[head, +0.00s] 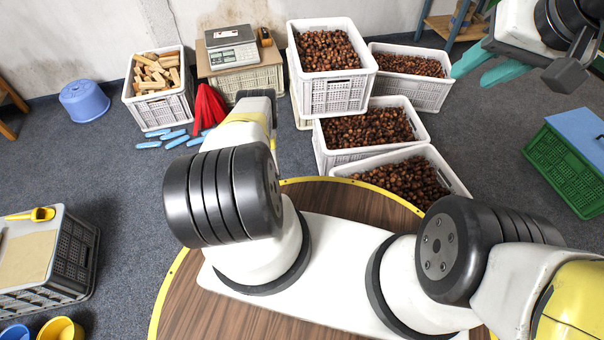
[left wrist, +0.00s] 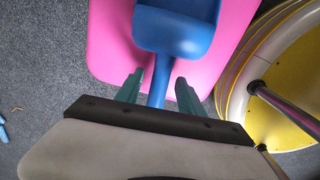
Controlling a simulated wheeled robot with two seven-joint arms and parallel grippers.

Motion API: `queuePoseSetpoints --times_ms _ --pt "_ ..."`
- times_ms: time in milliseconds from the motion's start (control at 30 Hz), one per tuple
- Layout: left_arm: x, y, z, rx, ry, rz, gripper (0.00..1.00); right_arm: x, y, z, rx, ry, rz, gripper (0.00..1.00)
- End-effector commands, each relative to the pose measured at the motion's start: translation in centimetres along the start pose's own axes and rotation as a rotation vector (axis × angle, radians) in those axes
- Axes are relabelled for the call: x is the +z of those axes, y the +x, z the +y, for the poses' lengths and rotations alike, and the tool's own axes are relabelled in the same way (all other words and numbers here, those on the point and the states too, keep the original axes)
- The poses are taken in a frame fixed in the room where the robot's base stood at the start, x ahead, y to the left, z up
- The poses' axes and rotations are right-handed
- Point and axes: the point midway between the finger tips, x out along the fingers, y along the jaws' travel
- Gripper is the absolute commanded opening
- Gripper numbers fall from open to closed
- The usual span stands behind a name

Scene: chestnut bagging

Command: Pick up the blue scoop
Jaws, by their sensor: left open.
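The blue scoop (left wrist: 175,32) shows in the left wrist view, over a pink surface (left wrist: 107,48). Its bowl is at the top of the picture and its handle runs down toward my left gripper (left wrist: 158,82). My left gripper is open, with one green finger on each side of the handle. A gap shows on both sides, and the handle's lower end is hidden behind the gripper body. I do not see the scoop or the left gripper's fingers in the head view. My right gripper (head: 486,67) is at the upper right, its teal fingers apart and empty.
Crates of chestnuts (head: 331,93) stand ahead. A crate of wood pieces (head: 160,106), a scale (head: 231,48) and a blue stool (head: 84,101) are behind left. A yellow scoop (head: 37,214) lies on a crate at left. A green crate (head: 565,170) is at right. Grey floor lies between.

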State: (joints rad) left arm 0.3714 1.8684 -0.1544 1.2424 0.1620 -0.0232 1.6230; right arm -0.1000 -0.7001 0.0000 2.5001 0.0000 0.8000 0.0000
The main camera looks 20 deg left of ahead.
Motion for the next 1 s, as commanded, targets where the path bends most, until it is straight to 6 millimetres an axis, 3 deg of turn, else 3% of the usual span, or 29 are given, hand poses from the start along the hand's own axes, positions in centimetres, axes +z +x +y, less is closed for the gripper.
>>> queuePoseSetpoints --times_ms 200,433,467,1000 --pt "-0.01 0.08 0.08 0.001 0.000 0.000 0.45 0.00 0.00 0.00 0.000 0.000 0.000 0.36" --pt "-0.01 0.06 0.07 0.001 0.000 0.000 0.02 0.00 0.00 0.00 0.000 0.000 0.000 0.36" --pt "-0.01 0.06 0.07 0.001 0.000 0.000 0.00 0.00 0.00 0.00 0.000 0.000 0.000 0.36" --pt "0.00 -0.77 0.15 0.002 -0.002 0.000 0.00 0.00 0.00 0.00 0.000 0.000 0.000 0.36"
